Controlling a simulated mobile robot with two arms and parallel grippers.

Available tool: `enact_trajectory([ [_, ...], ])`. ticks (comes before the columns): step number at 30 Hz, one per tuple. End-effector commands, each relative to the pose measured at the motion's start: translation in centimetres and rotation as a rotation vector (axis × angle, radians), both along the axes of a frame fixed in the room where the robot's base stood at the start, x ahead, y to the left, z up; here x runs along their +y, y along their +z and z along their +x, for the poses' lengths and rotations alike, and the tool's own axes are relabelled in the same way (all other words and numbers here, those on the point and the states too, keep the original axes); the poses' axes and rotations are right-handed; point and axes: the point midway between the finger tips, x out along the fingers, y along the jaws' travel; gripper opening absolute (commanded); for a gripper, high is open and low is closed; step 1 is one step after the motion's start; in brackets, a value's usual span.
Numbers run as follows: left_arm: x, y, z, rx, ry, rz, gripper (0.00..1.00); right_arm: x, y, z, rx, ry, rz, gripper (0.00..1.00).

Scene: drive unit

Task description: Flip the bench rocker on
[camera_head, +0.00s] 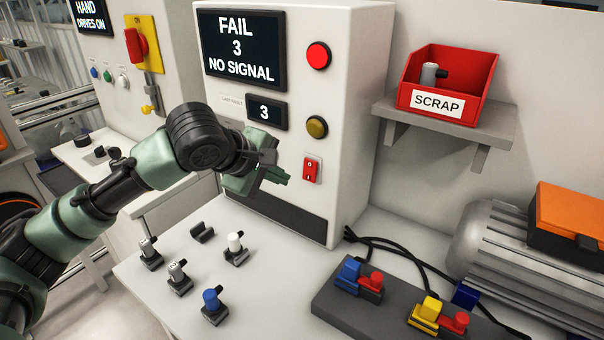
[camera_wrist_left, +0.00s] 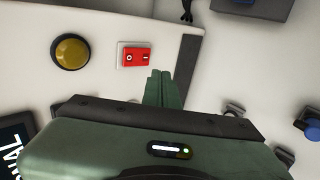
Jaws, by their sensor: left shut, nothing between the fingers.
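The bench rocker (camera_head: 311,170) is a small red switch with a white surround, low on the front of the white test cabinet (camera_head: 348,110). In the left wrist view the red rocker (camera_wrist_left: 136,58) carries a ring mark and a bar mark, and lies just beyond my fingertips, to their left. My left gripper (camera_head: 284,177) is shut and empty, in front of the cabinet face and left of the rocker. In the left wrist view its closed green fingers (camera_wrist_left: 159,76) do not appear to touch the rocker. My right gripper is not in view.
The cabinet has a red lamp (camera_head: 318,56), an amber button (camera_head: 317,127) and a screen (camera_head: 240,48) reading "FAIL 3 NO SIGNAL". Several small connectors stand on the bench (camera_head: 270,290) below. A dark connector block (camera_head: 340,304) and cables lie at right. A red scrap bin (camera_head: 481,73) sits on a shelf.

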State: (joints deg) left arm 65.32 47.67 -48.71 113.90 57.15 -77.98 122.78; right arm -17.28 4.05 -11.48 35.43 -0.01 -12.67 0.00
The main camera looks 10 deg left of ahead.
Motion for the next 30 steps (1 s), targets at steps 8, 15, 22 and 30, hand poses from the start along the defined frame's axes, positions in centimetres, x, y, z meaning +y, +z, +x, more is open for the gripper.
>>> enact_trajectory([
  [8, -1.7, -4.0, 3.9, 0.003, -0.001, 0.002, 0.00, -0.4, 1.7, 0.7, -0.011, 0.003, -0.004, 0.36],
  [15, -2.8, -4.3, 6.8, 0.001, -0.001, 0.001, 0.00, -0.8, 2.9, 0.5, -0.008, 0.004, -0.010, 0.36],
  [22, -3.1, -4.5, 7.4, -0.001, -0.001, 0.001, 0.00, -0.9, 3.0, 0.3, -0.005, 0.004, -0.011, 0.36],
  [30, -3.1, -4.7, 7.4, -0.005, -0.002, -0.001, 0.00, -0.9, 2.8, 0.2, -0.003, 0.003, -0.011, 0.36],
])
